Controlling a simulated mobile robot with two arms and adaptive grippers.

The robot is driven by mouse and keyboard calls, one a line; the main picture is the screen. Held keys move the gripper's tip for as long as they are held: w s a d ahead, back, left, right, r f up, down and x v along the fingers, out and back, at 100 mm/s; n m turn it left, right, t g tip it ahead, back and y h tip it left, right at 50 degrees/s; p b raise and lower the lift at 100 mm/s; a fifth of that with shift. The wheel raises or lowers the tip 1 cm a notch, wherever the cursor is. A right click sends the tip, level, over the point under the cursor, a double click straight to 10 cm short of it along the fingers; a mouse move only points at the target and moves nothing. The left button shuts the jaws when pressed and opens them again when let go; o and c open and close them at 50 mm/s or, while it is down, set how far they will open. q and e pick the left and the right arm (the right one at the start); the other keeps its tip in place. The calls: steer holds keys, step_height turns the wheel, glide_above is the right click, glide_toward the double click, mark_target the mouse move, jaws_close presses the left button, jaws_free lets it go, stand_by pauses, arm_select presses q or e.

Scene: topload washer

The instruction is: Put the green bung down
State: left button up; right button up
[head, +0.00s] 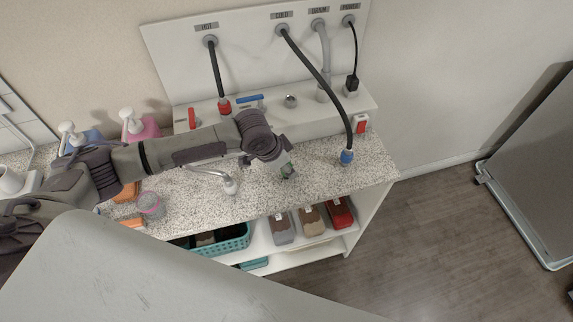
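My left arm reaches in from the left across the speckled counter (325,170). My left gripper (287,170) points down over the middle of the counter, close to its surface. A small grey-green patch (285,158) shows at the fingers; it may be the green bung, but it is too small and too covered to be sure. I cannot tell whether the fingers are shut on it, or whether it touches the counter. No other green bung shows clearly. My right gripper is not in view.
A black hose with a blue end (347,157) stands right of the gripper. A white-and-grey fitting (230,186) lies to its left. Pump bottles (138,124) and a pink-banded jar (150,204) stand farther left. Shelves below hold a teal basket (231,240) and bins. Counter between gripper and blue end is clear.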

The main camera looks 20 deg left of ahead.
arm_select(q)
steer(key=shift+o, duration=1.4)
steer(key=shift+r, duration=0.1)
steer(key=b+v, duration=0.1)
steer(key=v, duration=1.1)
steer(key=shift+d, duration=0.1)
